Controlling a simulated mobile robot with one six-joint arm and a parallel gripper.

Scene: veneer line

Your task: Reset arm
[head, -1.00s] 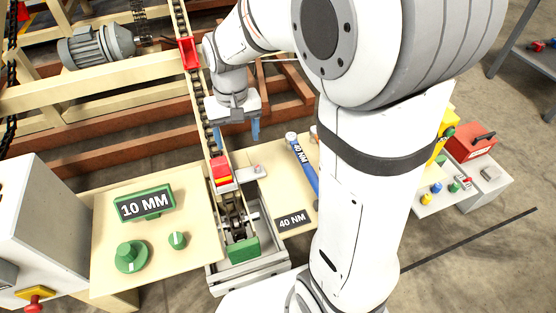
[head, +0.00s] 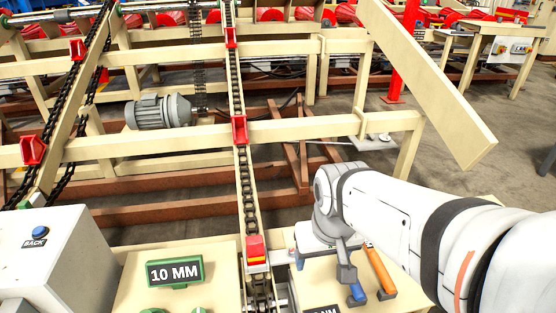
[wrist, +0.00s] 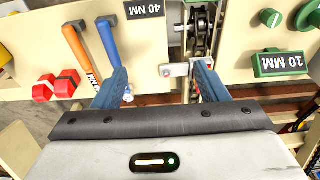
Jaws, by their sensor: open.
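My gripper (wrist: 160,84) shows in the wrist view with its two blue fingers spread wide and nothing held between them. Below it are the cream bench top and a small pale bracket (wrist: 177,70) with a red mark, near the right finger. In the head view my arm reaches in from the right, bent down over the bench right of the chain rail (head: 243,175). The fingertips there are partly hidden by the wrist. An orange-handled tool (head: 379,268) lies just right of the gripper. A blue-handled tool (wrist: 107,38) lies beside the orange one in the wrist view.
A green 10 MM block (head: 174,272) and a grey BACK button box (head: 55,262) stand left of the rail. A grey motor (head: 158,112) and cream beams lie beyond. A 40 NM label (wrist: 146,10) marks the bench.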

